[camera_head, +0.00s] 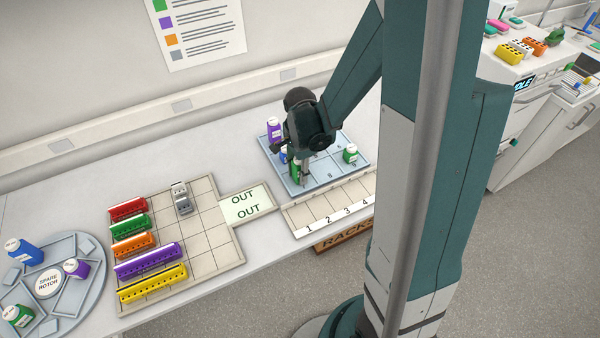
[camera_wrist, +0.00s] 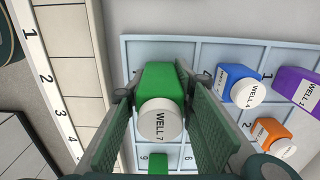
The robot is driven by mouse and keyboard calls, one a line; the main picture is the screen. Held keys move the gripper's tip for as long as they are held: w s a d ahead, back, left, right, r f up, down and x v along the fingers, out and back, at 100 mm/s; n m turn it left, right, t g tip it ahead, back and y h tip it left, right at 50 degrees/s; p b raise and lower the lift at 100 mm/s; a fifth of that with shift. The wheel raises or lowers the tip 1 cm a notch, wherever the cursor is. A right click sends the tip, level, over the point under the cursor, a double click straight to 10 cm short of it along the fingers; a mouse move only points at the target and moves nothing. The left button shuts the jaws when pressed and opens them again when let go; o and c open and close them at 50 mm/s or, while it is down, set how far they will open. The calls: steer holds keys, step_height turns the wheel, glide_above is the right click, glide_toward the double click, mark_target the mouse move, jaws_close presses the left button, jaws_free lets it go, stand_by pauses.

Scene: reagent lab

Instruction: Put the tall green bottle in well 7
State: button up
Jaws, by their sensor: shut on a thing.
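A tall green bottle (camera_wrist: 165,84) with a white cap marked WELL 7 is between the two fingers of my gripper (camera_wrist: 160,95). In the head view my gripper (camera_head: 303,167) points down at the near-left part of the pale blue well tray (camera_head: 326,176), and the green bottle (camera_head: 295,174) shows partly at its fingers. The bottle looks upright, over or in the tray's near-left cell. Whether its base touches the tray floor is hidden. Well 7's own number is not visible.
The tray also holds a purple bottle (camera_wrist: 297,87), a blue bottle (camera_wrist: 238,84), an orange bottle (camera_wrist: 272,134) and another green bottle (camera_head: 350,155). A numbered rack strip (camera_head: 328,211) lies in front. Left are colored racks (camera_head: 148,262) and a round spare rotor (camera_head: 88,247).

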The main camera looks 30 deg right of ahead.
steer(key=shift+f, duration=0.2)
steer(key=o, duration=0.9)
steer(key=shift+r, duration=0.25)
steer(key=shift+r+p, duration=0.55)
steer(key=shift+r, duration=5.4)
